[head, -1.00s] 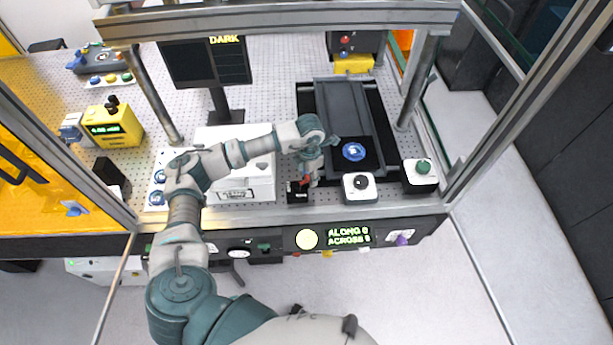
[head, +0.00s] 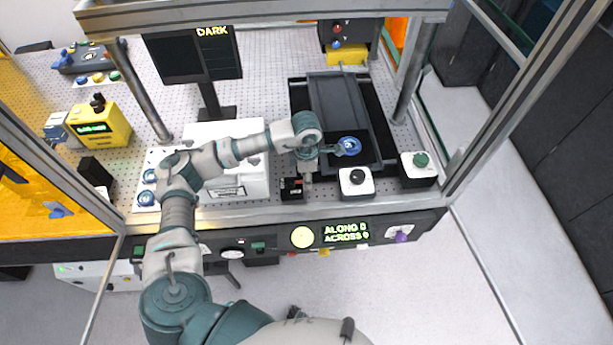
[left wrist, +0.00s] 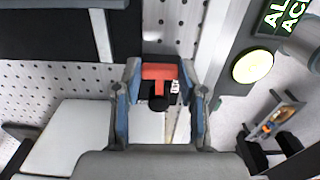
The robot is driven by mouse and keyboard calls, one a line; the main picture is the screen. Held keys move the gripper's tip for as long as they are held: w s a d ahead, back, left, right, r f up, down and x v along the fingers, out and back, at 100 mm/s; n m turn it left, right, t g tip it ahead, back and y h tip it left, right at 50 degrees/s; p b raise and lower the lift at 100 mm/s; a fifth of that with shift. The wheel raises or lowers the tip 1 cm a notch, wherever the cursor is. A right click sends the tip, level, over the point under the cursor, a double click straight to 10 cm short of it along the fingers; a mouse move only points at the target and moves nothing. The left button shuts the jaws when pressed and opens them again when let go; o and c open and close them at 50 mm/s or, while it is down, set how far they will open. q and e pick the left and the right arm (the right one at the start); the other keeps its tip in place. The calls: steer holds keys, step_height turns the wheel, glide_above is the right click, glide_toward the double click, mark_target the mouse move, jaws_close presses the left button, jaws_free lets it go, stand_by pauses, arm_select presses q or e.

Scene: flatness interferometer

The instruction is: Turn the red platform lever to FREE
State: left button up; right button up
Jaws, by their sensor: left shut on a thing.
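The red platform lever (left wrist: 158,72) is a red T-shaped piece with a black round end in the left wrist view. It stands between the two fingers of my left gripper (left wrist: 162,88), which is shut on it. In the head view my left gripper (head: 308,176) points down at the right side of the small black lever block (head: 292,189); the lever is mostly hidden there by the fingers. A small white label beside the lever is too small to read. My right gripper is in neither view.
A black platform (head: 338,105) with a blue round piece (head: 349,146) lies behind. A white box with a black knob (head: 356,182) and a green-button box (head: 419,168) stand to the right. A white case (head: 245,180) is under my arm. Metal frame posts (head: 145,90) rise around.

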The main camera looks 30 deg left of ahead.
arm_select(q)
steer(key=shift+a, duration=0.1)
steer(key=o, duration=1.1)
steer(key=shift+o, duration=0.2)
step_height(320, 180, up, 12)
steer(key=shift+w+a+f, duration=0.1)
